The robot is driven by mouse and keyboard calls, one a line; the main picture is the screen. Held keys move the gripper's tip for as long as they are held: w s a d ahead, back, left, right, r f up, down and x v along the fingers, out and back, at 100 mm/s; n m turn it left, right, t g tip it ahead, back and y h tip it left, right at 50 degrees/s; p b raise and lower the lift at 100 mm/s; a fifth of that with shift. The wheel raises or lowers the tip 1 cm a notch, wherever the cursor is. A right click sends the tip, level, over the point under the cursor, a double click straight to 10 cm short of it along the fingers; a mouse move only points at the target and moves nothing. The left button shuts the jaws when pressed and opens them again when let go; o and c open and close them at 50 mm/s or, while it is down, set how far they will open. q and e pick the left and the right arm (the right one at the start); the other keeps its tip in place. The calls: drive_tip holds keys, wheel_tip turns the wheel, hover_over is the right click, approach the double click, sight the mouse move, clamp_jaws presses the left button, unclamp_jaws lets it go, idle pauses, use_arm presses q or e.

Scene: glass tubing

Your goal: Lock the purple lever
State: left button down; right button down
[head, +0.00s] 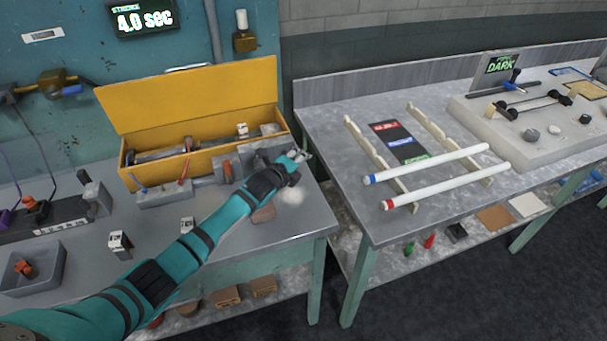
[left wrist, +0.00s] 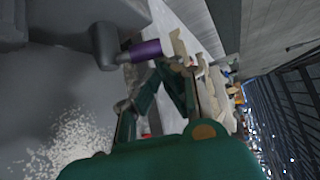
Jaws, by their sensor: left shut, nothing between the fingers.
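The purple lever (left wrist: 145,50) shows in the left wrist view as a short purple handle on a grey metal arm, which joins a grey body at the upper left. My left gripper (left wrist: 172,72) is shut and empty, with its fingertips right beside the purple handle; I cannot tell whether they touch it. In the head view the left gripper (head: 299,158) is at the right end of the left bench, by the grey fixture (head: 205,190). I cannot make out the lever there; my gripper and arm cover that area. My right gripper is not in view.
A yellow open box (head: 190,95) with tools stands behind the fixture. A grey bin (head: 32,275) and small blocks (head: 120,243) are on the left bench (head: 90,300). A gap separates it from the right bench (head: 330,125), which holds two white tubes (head: 440,185) on wooden racks.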

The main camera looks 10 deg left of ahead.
use_arm(q)
drive_tip(key=n+t+b, duration=0.1)
drive_tip(key=b, duration=0.1)
drive_tip(key=a+t+b, duration=0.1)
drive_tip(key=b, duration=0.1)
drive_tip(key=shift+s+n+h, duration=0.25)
drive_tip(key=shift+n+h, duration=0.15)
drive_tip(key=shift+s+a+r+n+t+h+b, duration=0.2)
drive_tip(key=shift+a+n+t+h+b, duration=0.15)
drive_tip(key=shift+t+b, duration=0.45)
drive_tip(key=shift+r+n+b, duration=0.1)
drive_tip(key=shift+n+b, duration=0.15)
drive_tip(key=shift+b, duration=0.15)
drive_tip(key=shift+r, duration=0.1)
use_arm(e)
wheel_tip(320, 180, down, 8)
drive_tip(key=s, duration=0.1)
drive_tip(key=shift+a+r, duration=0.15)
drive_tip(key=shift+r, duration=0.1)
